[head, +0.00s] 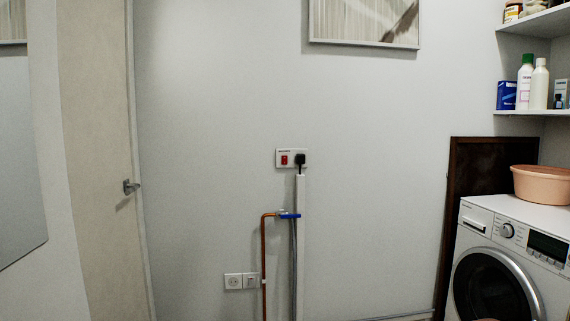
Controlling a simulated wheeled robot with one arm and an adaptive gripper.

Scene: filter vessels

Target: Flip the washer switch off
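A white switch plate (292,151) is fixed to the wall near the middle of the head view. It carries a red rocker switch (284,159) on its left and a black plug (300,159) on its right. The lettering on the plate and the rocker's position are too small to tell. A white washer (482,223) with a dark round door stands at the lower right. My gripper is not in view.
A copper pipe with a blue valve handle (290,215) runs below the switch plate. A lower socket plate (241,281) is left of it. A door with a handle (131,187) is at left. A basin (542,185) sits on the washer. Shelves (548,113) hold bottles.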

